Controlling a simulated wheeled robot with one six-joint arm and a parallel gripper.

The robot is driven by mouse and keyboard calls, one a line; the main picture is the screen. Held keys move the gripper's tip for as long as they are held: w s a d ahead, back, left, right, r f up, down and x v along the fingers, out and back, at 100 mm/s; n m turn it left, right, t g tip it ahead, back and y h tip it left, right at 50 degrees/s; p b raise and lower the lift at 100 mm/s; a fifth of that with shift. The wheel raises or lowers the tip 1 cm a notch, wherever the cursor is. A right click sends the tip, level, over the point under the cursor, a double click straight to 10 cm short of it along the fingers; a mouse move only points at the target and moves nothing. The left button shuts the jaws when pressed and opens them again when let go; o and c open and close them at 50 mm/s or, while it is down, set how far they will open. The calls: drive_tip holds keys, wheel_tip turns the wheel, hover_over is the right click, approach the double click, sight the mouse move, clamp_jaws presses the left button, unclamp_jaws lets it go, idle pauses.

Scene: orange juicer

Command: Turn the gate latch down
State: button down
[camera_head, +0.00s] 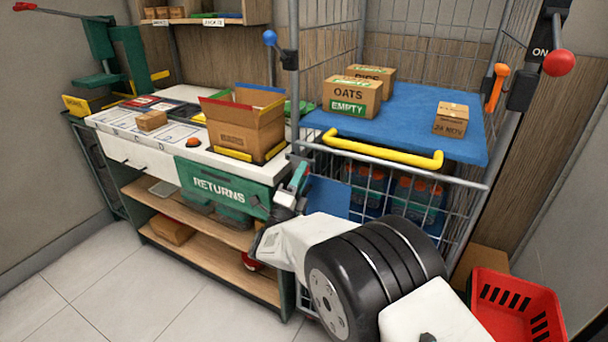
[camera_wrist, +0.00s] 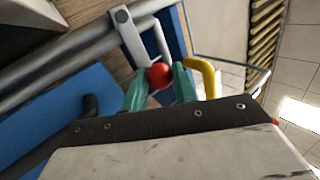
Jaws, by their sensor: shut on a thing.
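My gripper (camera_head: 298,178) is at the left front post of the wire cage, just below the level of the blue shelf. In the wrist view its two green fingers (camera_wrist: 160,88) are closed around a small red ball knob (camera_wrist: 160,75). The knob appears to belong to the gate latch, whose grey metal bracket (camera_wrist: 126,30) shows beside the post. In the head view the knob is hidden by my gripper, so I cannot tell the latch's angle there.
A yellow handle (camera_head: 385,152) runs along the blue shelf's (camera_head: 415,105) front edge, close to my gripper. The workbench with a green RETURNS panel (camera_head: 222,187) stands left. A red basket (camera_head: 517,312) is at lower right. Clear floor (camera_head: 90,280) lies at lower left.

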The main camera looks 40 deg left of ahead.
drive_tip(key=shift+f, duration=0.1)
drive_tip(key=c, duration=1.1)
unclamp_jaws()
drive_tip(key=shift+s, duration=0.1)
drive_tip(key=v, duration=0.7)
drive_tip(key=shift+s+f, duration=0.2)
drive_tip(key=shift+s, duration=0.1)
drive_tip(key=shift+d, duration=0.1)
